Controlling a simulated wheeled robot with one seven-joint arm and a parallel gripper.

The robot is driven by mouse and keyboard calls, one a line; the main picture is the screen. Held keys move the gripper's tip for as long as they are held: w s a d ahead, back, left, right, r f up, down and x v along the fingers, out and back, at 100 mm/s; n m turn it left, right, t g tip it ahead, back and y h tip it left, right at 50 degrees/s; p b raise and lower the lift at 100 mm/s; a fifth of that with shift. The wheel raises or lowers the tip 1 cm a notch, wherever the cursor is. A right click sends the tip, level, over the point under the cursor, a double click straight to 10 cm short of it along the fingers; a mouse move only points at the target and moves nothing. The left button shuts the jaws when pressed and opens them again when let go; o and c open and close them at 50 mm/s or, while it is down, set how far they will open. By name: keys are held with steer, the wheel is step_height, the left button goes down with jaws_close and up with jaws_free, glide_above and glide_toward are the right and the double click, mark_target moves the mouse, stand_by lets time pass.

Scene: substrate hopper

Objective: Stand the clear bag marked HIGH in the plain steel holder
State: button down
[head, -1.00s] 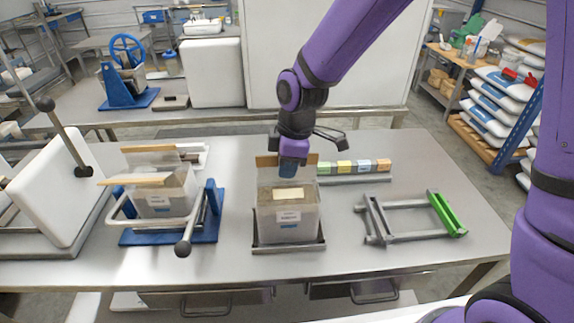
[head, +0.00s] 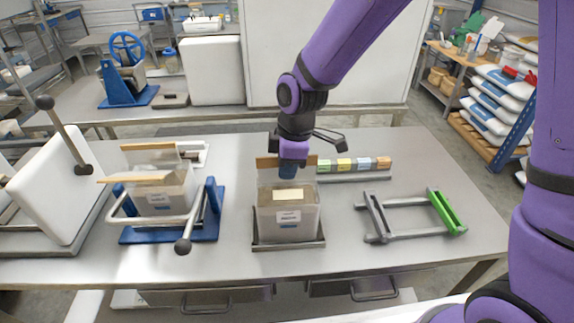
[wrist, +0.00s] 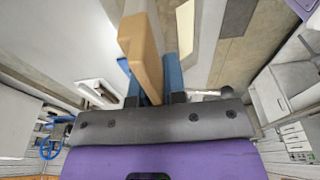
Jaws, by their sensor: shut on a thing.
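A clear bag (head: 288,229) with a white label, a pale yellow patch and a tan top strip (head: 266,162) is upright in the middle of the table. The label is too small to read. Its base is at a plain steel holder (head: 288,246), inside the rim as seen from the head; whether it bears on the floor is hidden. My gripper (head: 288,172) points down at the bag's top. In the wrist view, its blue fingers (wrist: 154,75) are shut on the tan strip (wrist: 141,48).
Another clear bag (head: 160,200) stands in a blue-based holder (head: 205,232) with a lever at left. A grey frame with a green end (head: 446,212) lies empty at right. A rack of small coloured blocks (head: 352,165) is behind my gripper. The table between is clear.

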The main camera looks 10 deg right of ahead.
steer(key=c, duration=1.1)
jaws_free()
steer(key=shift+f, duration=0.1)
steer(key=r, duration=0.3)
steer(key=d+r, duration=0.1)
steer(key=r, duration=0.6)
steer(key=shift+d+r, duration=0.15)
steer(key=shift+d, duration=0.1)
steer(key=shift+d+r, duration=0.15)
steer(key=shift+r, duration=0.15)
steer(key=s+d+r+m+t, duration=0.1)
steer(key=s+d+r+m, duration=0.3)
steer(key=s+d+m, duration=0.2)
steer(key=s+d+r+m+t+h, duration=0.1)
steer(key=s+d+r+m, duration=0.3)
steer(key=d, duration=0.5)
steer(key=s+d+r+m+t, duration=0.3)
steer(key=s+d+r+m, duration=0.1)
steer(key=s+d+m, duration=0.3)
steer(key=shift+s+d+r+m+h, duration=0.3)
steer(key=shift+s+d+r+h, duration=0.1)
steer(key=shift+s, duration=0.4)
